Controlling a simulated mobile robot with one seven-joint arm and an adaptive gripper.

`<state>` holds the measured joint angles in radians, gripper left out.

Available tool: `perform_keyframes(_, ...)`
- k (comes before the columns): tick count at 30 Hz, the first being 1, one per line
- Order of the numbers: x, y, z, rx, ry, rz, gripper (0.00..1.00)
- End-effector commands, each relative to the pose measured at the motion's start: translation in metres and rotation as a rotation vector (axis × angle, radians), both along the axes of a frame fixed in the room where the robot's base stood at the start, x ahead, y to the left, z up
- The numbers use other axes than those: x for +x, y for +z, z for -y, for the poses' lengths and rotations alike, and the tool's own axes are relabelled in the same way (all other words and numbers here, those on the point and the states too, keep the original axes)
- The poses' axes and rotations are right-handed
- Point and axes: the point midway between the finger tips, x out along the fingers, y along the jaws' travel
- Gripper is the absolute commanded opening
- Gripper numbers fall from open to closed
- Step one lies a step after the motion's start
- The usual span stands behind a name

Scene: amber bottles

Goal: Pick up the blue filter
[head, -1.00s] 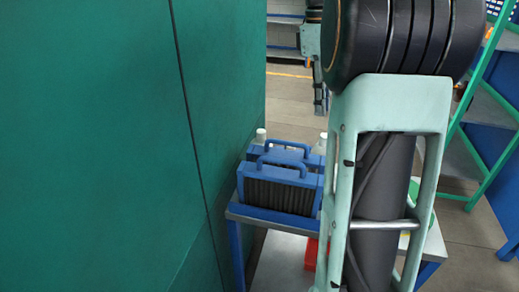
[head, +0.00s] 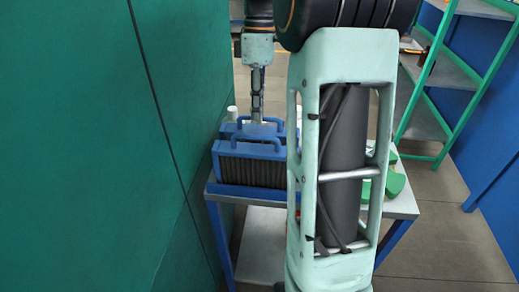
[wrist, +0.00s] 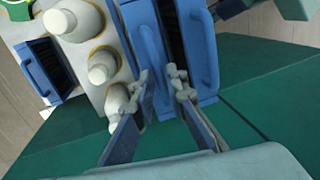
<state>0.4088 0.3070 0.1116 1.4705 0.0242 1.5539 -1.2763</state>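Two blue filters with dark pleated faces and top handles stand side by side on the table. The front filter (head: 250,168) and the rear filter (head: 262,128) both show in the head view. In the wrist view one blue filter (wrist: 147,38) is at the centre and another blue filter (wrist: 205,55), with its handle, is to the right. My gripper (head: 256,105) is above the rear filter in the head view. In the wrist view my gripper (wrist: 162,82) has its fingers apart, over the filters, with nothing clearly held. Exact contact with a filter cannot be told.
White bottles (wrist: 103,67) stand close beside the filters. Another blue, handled item (wrist: 45,68) is at the left of the wrist view. The table (head: 400,203) carries green items (head: 394,180). A tall green wall (head: 80,150) borders the left; shelving (head: 440,70) stands right.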

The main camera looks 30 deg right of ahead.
Motion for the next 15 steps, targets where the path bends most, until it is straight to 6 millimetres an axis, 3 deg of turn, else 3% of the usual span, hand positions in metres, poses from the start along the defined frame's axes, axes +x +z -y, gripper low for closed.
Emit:
perform_keyframes(6,-0.004,-0.023,-0.003,-0.001,0.000,-0.001,0.13)
perform_keyframes(13,-0.004,-0.024,-0.003,-0.001,0.000,0.001,0.13)
perform_keyframes(15,-0.004,-0.024,-0.003,-0.001,0.000,0.001,0.06)
